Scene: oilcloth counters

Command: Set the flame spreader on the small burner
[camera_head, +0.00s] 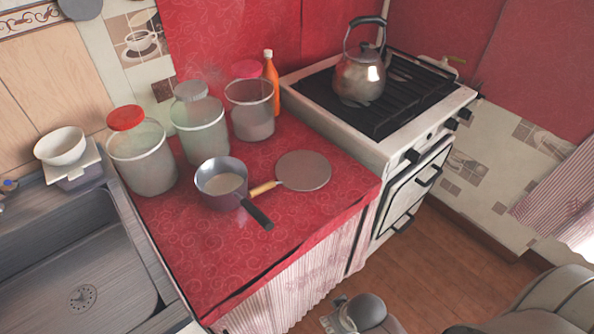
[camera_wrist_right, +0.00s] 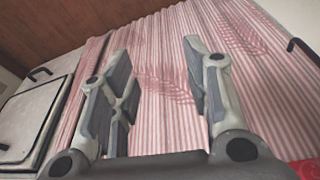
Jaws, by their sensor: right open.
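The flame spreader, a flat grey-brown disc (camera_head: 303,171) with a pale wooden handle, lies on the red counter beside a saucepan. Its handle points left, and its end is close to the pan's dark handle. The white stove (camera_head: 375,151) stands to the right with a black grate (camera_head: 405,95); I cannot make out the separate burners. My right gripper (camera_head: 338,312) is low in front of the counter, below its top and away from the spreader. In the right wrist view its fingers (camera_wrist_right: 160,90) are open and empty, facing a striped curtain. My left gripper is not in view.
A metal kettle (camera_head: 358,77) stands on the grate. The saucepan (camera_head: 221,184) holds something pale. Jars (camera_head: 143,160) and an orange bottle (camera_head: 271,85) line the counter's back. A sink (camera_head: 75,260) is at left. The counter's front right is clear.

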